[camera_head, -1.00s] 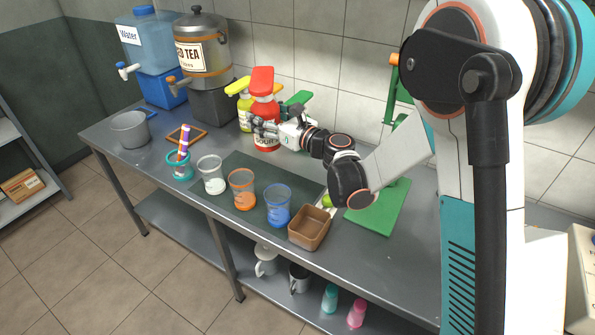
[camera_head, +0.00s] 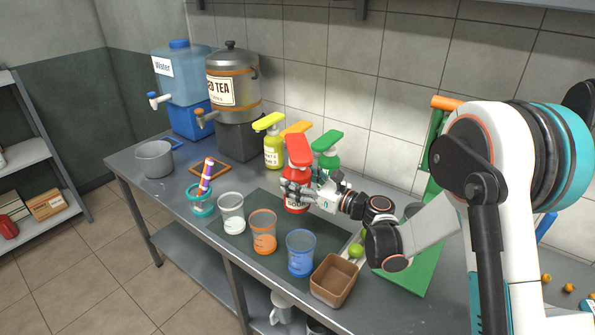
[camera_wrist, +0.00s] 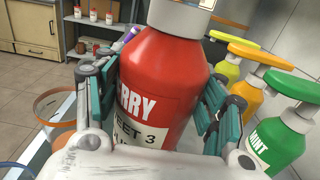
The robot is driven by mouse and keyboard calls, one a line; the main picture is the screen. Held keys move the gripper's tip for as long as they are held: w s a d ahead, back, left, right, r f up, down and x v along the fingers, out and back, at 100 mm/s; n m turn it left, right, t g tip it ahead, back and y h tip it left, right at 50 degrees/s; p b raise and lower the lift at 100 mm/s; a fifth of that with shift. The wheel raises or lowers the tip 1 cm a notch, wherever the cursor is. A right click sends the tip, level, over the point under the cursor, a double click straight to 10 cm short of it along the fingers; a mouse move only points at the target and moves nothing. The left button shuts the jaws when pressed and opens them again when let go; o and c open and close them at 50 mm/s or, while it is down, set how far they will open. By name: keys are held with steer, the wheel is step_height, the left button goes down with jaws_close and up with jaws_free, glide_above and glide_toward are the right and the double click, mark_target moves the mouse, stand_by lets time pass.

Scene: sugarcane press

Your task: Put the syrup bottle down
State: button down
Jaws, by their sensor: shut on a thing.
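The red syrup bottle (camera_head: 297,176) has a red pump top and a pale collar. In the wrist view the red bottle (camera_wrist: 160,80) stands between my fingers, its label reading "RRY" and "SWEET 3". My gripper (camera_head: 300,192) is shut on its body, with a finger pressed to each side. The bottle is upright over the dark mat (camera_head: 262,232) area of the counter.
White (camera_head: 231,215), orange (camera_head: 263,235) and blue (camera_head: 300,255) cups stand in a row in front of the bottle. A brown box (camera_head: 333,282), a lime (camera_head: 356,250) and a green board (camera_head: 412,275) lie to the right. Mat between cups and bottle is clear.

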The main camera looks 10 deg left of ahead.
mark_target(299, 204)
step_height(299, 204, down, 9)
steer(key=b, duration=0.3)
steer(key=shift+f, duration=0.15)
stand_by(0.3)
steer(key=shift+c, duration=1.9)
jaws_free()
steer(key=shift+s+d, duration=0.1)
steer(key=shift+d, duration=0.25)
steer(key=p+v, duration=0.1)
steer(key=v, duration=0.9)
steer(key=shift+s+d+f+p, duration=0.1)
steer(key=shift+p, duration=0.25)
steer(key=shift+o, duration=0.3)
steer(key=shift+s+d, duration=0.15)
steer(key=shift+d, duration=0.15)
steer(key=shift+o, duration=0.3)
